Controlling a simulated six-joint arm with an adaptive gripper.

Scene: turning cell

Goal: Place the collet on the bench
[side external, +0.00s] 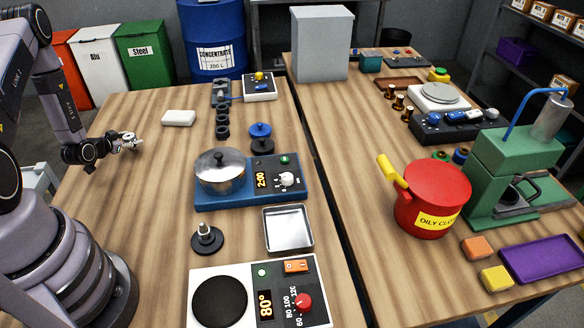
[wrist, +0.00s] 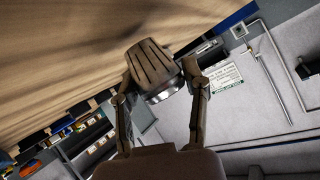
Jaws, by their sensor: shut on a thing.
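My gripper (side external: 122,142) is above the left part of the wooden bench (side external: 145,210) in the side external view. In the wrist view my gripper (wrist: 158,78) is shut on the collet (wrist: 153,66), a tapered, slotted brownish piece with a shiny metal ring at its lower end. The collet lies tilted between the two fingers. In the side view it is too small to make out clearly. The bench surface fills the upper left of the wrist view. I cannot tell the exact gap between the collet and the bench.
A white block (side external: 179,118) lies right of my gripper. A steel tray (side external: 288,230) is nearer the front. Bare wood surrounds the white block.

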